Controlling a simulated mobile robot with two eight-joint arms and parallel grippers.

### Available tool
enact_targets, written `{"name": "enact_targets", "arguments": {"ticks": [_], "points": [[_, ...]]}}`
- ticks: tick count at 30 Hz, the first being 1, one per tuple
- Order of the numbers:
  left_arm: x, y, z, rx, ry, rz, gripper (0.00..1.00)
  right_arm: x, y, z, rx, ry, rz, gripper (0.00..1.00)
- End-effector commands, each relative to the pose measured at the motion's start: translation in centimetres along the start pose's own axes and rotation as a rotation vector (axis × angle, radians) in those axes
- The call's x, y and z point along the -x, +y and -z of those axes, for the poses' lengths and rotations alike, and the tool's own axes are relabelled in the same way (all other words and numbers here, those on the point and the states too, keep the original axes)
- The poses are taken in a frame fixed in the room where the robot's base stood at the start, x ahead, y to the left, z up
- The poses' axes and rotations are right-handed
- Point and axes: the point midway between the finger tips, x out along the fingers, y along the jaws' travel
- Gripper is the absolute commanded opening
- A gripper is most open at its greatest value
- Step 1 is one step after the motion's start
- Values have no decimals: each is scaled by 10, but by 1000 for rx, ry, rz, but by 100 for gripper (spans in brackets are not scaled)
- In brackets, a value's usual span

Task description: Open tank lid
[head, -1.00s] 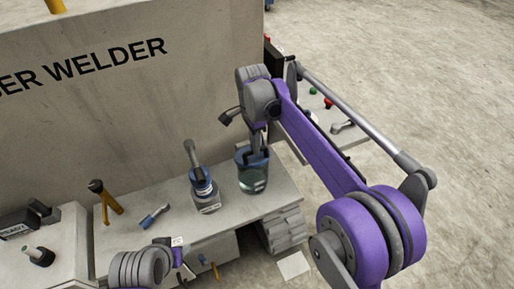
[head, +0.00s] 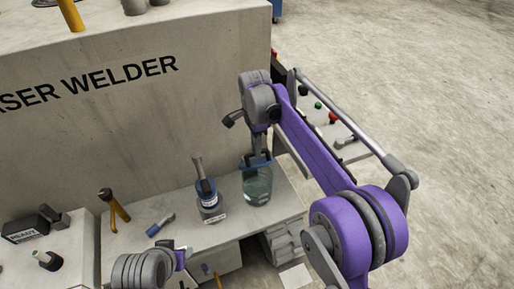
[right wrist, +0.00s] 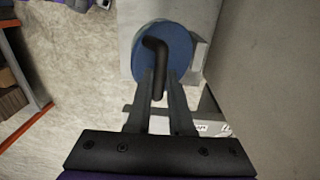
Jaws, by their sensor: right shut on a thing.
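The glass tank (head: 257,188) stands on the bench in the head view. Its blue lid (head: 256,162) is at its top, seemingly raised a little above the rim. My right gripper (head: 258,153) is above the tank, shut on the lid's handle. In the right wrist view, the fingers (right wrist: 158,88) close around the dark bent handle (right wrist: 157,55) on the round blue lid (right wrist: 175,38). Part of the pale tank shows beyond the lid's edge. My left gripper (head: 183,262) is low in the head view, mostly hidden by its own wrist; its fingers are unclear.
A bottle with a blue collar (head: 210,206) stands left of the tank. A blue-handled tool (head: 160,225) and a yellow-handled tool (head: 115,205) are farther left. The welder's wall (head: 130,115) rises close behind the bench. Open floor lies to the right.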

Motion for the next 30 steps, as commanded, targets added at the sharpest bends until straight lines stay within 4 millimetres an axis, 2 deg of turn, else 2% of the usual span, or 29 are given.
{"name": "enact_targets", "arguments": {"ticks": [1,2,6,17,20,30], "points": [[-1,0,-1,0,-1,0,50,-4,-3,-1,1,-2,8,0],[-1,0,-1,0,-1,0,50,-4,-3,-1,1,-2,7,25],[0,0,0,0,-1,0,50,-2,-2,-1,1,-1,6,49],[0,0,0,0,0,0,50,4,-1,0,0,-1,3,49],[2,0,2,0,2,0,50,17,-1,0,1,-1,4,49],[9,0,11,0,10,0,50,85,-2,0,1,0,5,49]]}}
